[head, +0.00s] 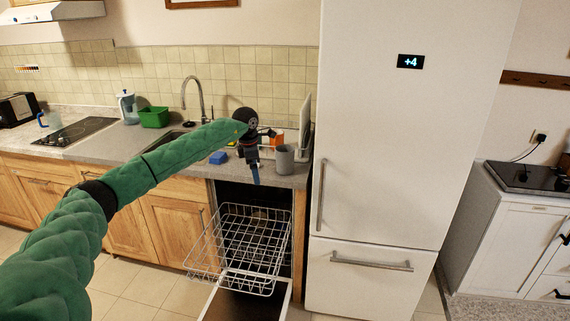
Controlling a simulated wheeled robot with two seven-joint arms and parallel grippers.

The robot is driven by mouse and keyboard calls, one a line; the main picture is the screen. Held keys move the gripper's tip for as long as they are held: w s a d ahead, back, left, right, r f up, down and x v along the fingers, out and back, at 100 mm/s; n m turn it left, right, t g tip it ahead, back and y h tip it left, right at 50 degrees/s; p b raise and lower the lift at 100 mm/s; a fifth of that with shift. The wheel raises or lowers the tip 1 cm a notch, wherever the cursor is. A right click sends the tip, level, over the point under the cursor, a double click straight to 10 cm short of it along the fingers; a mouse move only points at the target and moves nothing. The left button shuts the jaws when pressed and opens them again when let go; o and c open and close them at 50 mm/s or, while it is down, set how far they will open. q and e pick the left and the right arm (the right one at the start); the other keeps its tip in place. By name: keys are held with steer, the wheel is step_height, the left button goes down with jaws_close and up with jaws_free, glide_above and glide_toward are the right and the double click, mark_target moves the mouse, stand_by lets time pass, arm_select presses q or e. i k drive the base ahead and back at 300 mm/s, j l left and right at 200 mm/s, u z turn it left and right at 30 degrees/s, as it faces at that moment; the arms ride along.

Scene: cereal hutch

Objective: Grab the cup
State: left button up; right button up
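A grey cup (285,158) stands upright near the front right corner of the counter, beside the fridge. My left arm reaches in from the left, and my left gripper (256,176) points down over the front edge of the counter. It is just left of the grey cup and looks apart from it. The gripper is small here, and I cannot tell whether its fingers are open or shut. A light blue mug (49,121) stands at the far left by the toaster. My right gripper is not in view.
An open dishwasher with a wire rack (213,245) pulled out is below the gripper. A tall white fridge (400,140) stands right of the cup. A blue sponge-like block (219,158), a green bin (153,117) and a sink tap (194,92) are to the left.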

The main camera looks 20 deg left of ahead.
mark_target(285, 154)
steer(key=i, duration=1)
